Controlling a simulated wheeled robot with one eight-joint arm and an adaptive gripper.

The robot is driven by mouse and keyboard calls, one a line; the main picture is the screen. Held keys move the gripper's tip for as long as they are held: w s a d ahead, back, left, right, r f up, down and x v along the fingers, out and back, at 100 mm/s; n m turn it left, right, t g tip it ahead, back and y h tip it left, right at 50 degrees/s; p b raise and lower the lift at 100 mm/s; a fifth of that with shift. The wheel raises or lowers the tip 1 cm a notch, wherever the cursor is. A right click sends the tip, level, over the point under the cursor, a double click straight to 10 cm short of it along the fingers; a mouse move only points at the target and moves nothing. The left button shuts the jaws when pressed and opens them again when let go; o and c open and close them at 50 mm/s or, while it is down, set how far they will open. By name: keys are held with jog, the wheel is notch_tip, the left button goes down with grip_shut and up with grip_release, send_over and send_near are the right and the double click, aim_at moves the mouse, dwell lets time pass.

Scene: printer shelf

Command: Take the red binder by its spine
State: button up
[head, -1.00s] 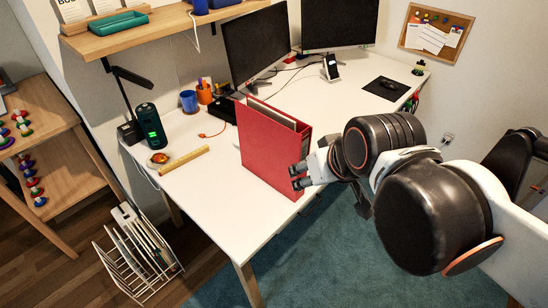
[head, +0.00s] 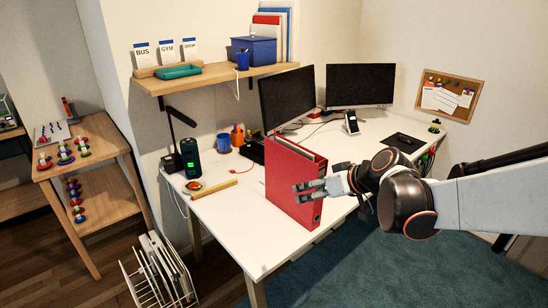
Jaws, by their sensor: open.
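The red binder (head: 286,184) stands upright on the white desk (head: 230,222), near its front edge. Its broad red side faces left in the head view, and its narrow end with a pale label and a finger hole faces the front right. My gripper (head: 304,191) is open at that narrow end, coming in from the right. Its fingers overlap the binder's front edge in the picture. I cannot tell whether they touch the binder or lie around it.
Two monitors (head: 286,98) (head: 360,85) stand at the back. A wall shelf (head: 215,78) hangs above. The desk's front left is clear.

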jog(key=w+d+f+n+t+y+b, duration=0.25)
jog(key=w+d+f, duration=0.25)
jog(key=w+f, duration=0.5)
jog(key=w+d+f+t+y, duration=0.2)
jog(key=w+d+f+t, duration=0.2)
jog(key=d+f, duration=0.35)
jog(key=b, duration=0.2)
send_near(292, 182)
jog(key=w+d+f, duration=0.1)
jog(key=w+d, duration=0.1)
jog(key=d, duration=0.1)
jog(key=shift+n, duration=0.25)
jog(key=shift+s+a+f+b+x, duration=0.15)
jog(key=shift+b+x, duration=0.5)
jog(key=shift+x, duration=0.6)
jog(key=shift+s+a+f+b+x, duration=0.15)
jog(key=shift+b+x, duration=0.45)
jog(key=shift+x, duration=0.7)
jog(key=shift+r, duration=0.15)
grip_shut()
